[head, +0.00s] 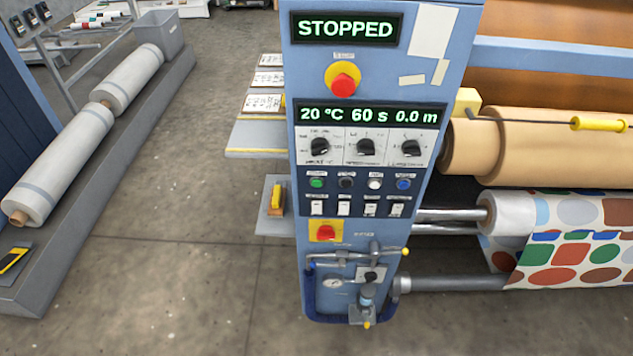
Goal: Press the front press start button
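The press control panel (297,150) stands upright in the middle of the head view, on a blue column. Its top display (345,29) reads STOPPED, and a lower display (367,115) reads 20 °C, 60 s, 0.0 m. A row of small round buttons sits below three dials: a green button (316,183), a black one (346,183), a white one (375,184) and a blue one (403,184). Their labels are too small to read. A red emergency button on yellow (343,84) is between the displays. Neither of my grippers is in view.
Several white switches (343,208) and a red-yellow switch (326,231) sit below the buttons. Rollers with patterned fabric (570,245) and a tan roll (540,145) are at right. Wrapped rolls (60,165) lie at left. Open floor (170,230) lies between.

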